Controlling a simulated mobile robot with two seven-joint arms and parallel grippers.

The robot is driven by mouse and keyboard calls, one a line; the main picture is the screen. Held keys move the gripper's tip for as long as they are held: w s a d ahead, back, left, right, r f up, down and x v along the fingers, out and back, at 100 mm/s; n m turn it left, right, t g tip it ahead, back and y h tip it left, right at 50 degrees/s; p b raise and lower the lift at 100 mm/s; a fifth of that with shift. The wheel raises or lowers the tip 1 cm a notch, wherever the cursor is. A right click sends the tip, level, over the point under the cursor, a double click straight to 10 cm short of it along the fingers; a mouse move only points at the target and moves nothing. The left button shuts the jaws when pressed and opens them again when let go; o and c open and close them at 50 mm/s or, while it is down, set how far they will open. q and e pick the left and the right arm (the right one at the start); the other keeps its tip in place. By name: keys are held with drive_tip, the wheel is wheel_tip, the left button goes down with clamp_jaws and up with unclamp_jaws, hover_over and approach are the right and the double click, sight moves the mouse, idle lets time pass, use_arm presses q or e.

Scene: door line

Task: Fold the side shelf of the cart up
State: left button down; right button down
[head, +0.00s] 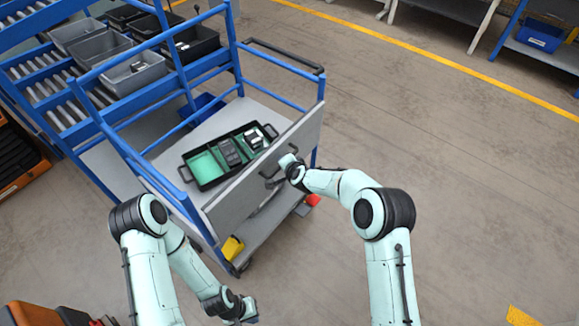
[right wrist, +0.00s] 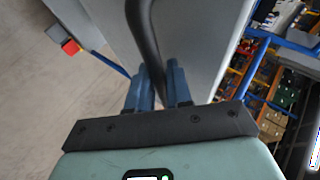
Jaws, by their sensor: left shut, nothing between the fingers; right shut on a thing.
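The cart (head: 222,118) has a blue tube frame and a grey deck. Its side shelf (head: 232,203) is a grey panel on the side facing me and looks raised close to upright, though its exact angle is hard to tell. A dark bar handle (head: 270,178) sits on its outer face. My right gripper (head: 284,166) is at this handle. In the right wrist view its blue fingers (right wrist: 160,88) are shut around the black handle bar (right wrist: 143,28). My left gripper (head: 249,311) is low in front of the cart, shut and empty, apart from the shelf.
A black tray (head: 205,182) with green compartments and dark items stands on the deck behind the panel. A roller rack with grey and black bins (head: 130,72) is at the left. A yellow thing (head: 232,247) shows on the lower deck. Floor at right is clear.

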drive_tip(key=shift+w+a+r, duration=0.1)
drive_tip(key=shift+w+a, duration=0.05)
drive_tip(key=shift+a, duration=0.05)
drive_tip(key=shift+a+r, duration=0.1)
drive_tip(key=shift+a, duration=0.15)
drive_tip(key=c, duration=1.1)
unclamp_jaws()
drive_tip(key=shift+r, duration=0.1)
